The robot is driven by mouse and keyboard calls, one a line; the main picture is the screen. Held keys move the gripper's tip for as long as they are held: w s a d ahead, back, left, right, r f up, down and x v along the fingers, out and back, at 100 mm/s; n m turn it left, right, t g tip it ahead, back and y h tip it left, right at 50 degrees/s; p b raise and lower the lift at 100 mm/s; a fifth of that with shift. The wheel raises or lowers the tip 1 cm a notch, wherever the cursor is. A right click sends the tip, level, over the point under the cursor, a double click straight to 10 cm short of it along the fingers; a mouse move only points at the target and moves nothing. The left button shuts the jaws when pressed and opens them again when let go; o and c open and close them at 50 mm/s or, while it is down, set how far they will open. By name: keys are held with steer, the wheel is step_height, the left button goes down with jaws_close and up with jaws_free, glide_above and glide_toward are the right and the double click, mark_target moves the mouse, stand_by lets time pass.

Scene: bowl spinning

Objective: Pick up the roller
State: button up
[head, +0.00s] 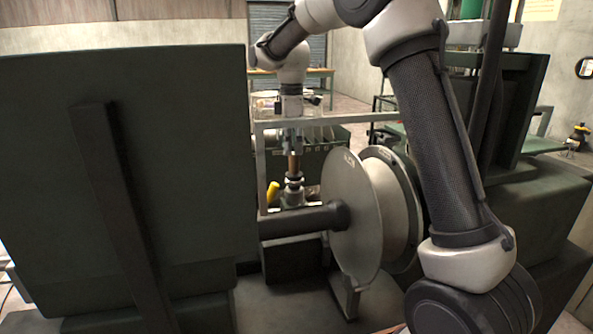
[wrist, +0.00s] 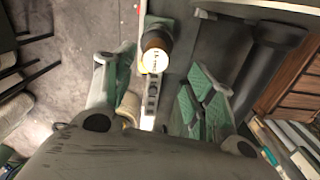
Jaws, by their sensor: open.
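What looks like the roller is an upright tool with a brown, handle-like shaft (head: 293,166) and a grey metal lower part, in the middle of the head view. In the wrist view the roller (wrist: 155,52) shows end-on, dark brown with a bright, lettered round end facing the camera. My gripper (head: 292,146) points down above it. In the wrist view my gripper (wrist: 150,76) is open, its green-padded fingers spread left and right of the roller's line. Nothing is held. Exact height above the roller is hard to judge.
A large grey disc (head: 352,215) on a dark horizontal shaft (head: 300,221) stands right of and in front of the roller. A tall dark green panel (head: 190,160) fills the left. A small yellow piece (head: 273,191) is just left of the roller. A grey metal frame stands close behind.

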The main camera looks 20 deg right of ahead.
mark_target(294, 166)
steer(key=shift+w+d+f, duration=0.1)
steer(key=shift+w+f, duration=0.05)
steer(key=shift+w, duration=0.2)
steer(key=shift+w+f, duration=0.15)
steer(key=shift+f, duration=0.2)
steer(key=f, duration=0.7)
steer(key=shift+d, duration=0.35)
jaws_close()
